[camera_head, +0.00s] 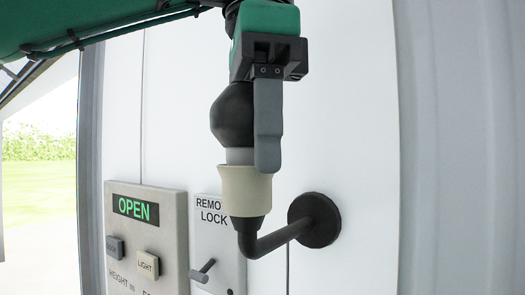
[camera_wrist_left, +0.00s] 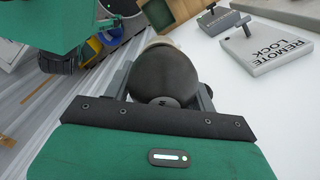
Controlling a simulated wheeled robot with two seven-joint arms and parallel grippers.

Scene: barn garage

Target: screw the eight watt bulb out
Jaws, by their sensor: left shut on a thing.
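The dark bulb (camera_head: 232,115) stands upright with its white neck in a cream socket (camera_head: 246,188) on a bent black wall arm (camera_head: 282,238). My left gripper (camera_head: 267,130) comes down from above and is shut on the bulb. One grey finger shows in front of the bulb in the head view; the other is hidden behind it. In the left wrist view the dark bulb (camera_wrist_left: 163,75) sits between the two fingers (camera_wrist_left: 163,90), with the socket mostly hidden behind it. No wattage marking is readable. My right gripper is not in view.
A panel with a green OPEN display (camera_head: 135,208) and buttons is on the white wall at left. A REMOTE LOCK plate (camera_head: 212,232) with a lever is beside the socket. The wall at right is clear. An opening to grass is at far left.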

